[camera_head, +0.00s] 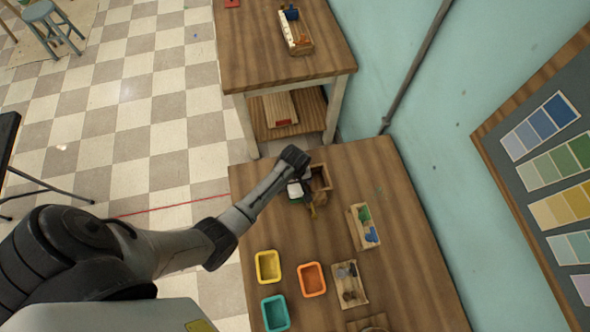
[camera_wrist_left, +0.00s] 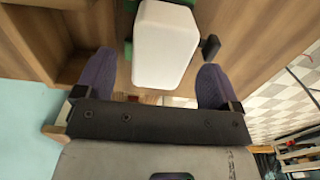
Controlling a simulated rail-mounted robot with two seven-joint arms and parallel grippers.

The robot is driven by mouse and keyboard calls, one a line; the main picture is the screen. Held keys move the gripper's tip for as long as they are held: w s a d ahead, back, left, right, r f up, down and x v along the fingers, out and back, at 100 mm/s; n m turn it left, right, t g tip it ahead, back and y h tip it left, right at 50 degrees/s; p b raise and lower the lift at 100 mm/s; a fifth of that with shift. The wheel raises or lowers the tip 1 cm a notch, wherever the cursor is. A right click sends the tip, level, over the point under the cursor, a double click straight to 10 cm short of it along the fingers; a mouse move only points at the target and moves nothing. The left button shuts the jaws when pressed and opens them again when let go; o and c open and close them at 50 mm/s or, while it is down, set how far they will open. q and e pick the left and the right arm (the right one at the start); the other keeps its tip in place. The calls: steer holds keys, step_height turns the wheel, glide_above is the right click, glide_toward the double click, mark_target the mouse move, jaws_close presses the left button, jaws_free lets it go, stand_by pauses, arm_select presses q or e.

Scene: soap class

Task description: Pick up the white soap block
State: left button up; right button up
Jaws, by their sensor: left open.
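The white soap block (camera_wrist_left: 165,45) lies in front of my left gripper (camera_wrist_left: 158,75) in the left wrist view. The gripper is open. Its two purple-grey fingers stand on either side of the block's near end, with visible gaps. Green material edges the block, and a small dark piece shows at its right. In the head view the white block (camera_head: 294,189) shows as a small white patch on the wooden table (camera_head: 330,240), just below the end of my left arm, which partly hides it. My right gripper is in neither view.
A wooden box (camera_head: 322,178) stands close to the gripper's right. Yellow (camera_head: 267,266), orange (camera_head: 311,279) and teal (camera_head: 275,314) trays stand nearer. Wooden trays hold coloured (camera_head: 363,226) and dark (camera_head: 349,284) pieces. A wall bounds the right.

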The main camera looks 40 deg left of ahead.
mark_target(295, 185)
arm_select(q)
steer(key=shift+f, duration=2.15)
steer(key=c, duration=1.1)
steer(key=shift+c, duration=0.2)
